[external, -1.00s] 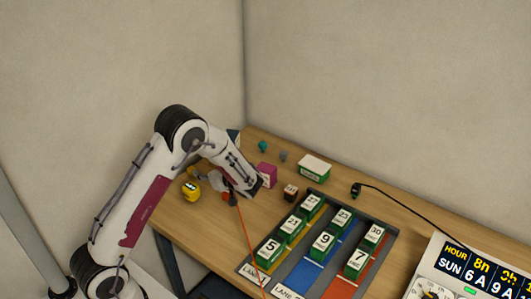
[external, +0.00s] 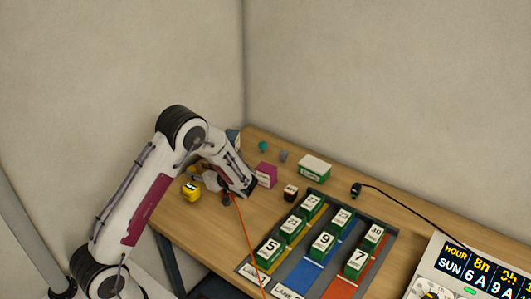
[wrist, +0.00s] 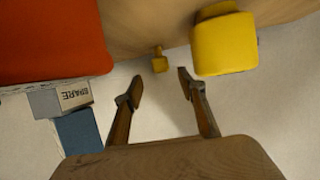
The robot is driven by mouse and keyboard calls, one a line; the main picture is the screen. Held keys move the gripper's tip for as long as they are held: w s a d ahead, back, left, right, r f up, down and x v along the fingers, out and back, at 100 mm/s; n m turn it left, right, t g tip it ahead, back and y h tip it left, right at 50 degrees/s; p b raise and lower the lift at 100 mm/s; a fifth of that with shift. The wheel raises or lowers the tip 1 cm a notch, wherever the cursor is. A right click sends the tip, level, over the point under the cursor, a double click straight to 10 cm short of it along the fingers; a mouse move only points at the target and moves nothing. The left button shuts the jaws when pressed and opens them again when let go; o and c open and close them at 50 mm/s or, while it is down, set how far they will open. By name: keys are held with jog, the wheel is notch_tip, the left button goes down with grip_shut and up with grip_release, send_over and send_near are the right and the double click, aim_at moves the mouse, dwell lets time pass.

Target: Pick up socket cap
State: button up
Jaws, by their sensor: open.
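No thing in view is plainly marked as the socket cap. In the wrist view a small yellow piece (wrist: 160,60) lies beyond my fingertips, between their lines; I cannot tell if it is the cap. My gripper (wrist: 160,78) is open with nothing between its fingers. A larger yellow block (wrist: 224,43) is just right of the right fingertip. In the external view a yellow item (external: 191,190) sits left of my gripper, which my arm partly hides. A small teal piece (external: 263,146) and a small grey piece (external: 284,156) stand at the back of the table.
A large red surface (wrist: 45,40), a grey box with a label (wrist: 62,99) and a blue box (wrist: 80,130) are left in the wrist view. A magenta box (external: 266,174) stands right of my wrist. An orange cable (external: 244,235) runs forward. Numbered green blocks (external: 323,242) stand on coloured lanes.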

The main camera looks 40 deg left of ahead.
aim_at(191, 168)
jog(key=shift+x, duration=2.6)
jog(key=shift+s+a+r, duration=0.1)
jog(key=shift+r, duration=0.05)
jog(key=c, duration=1)
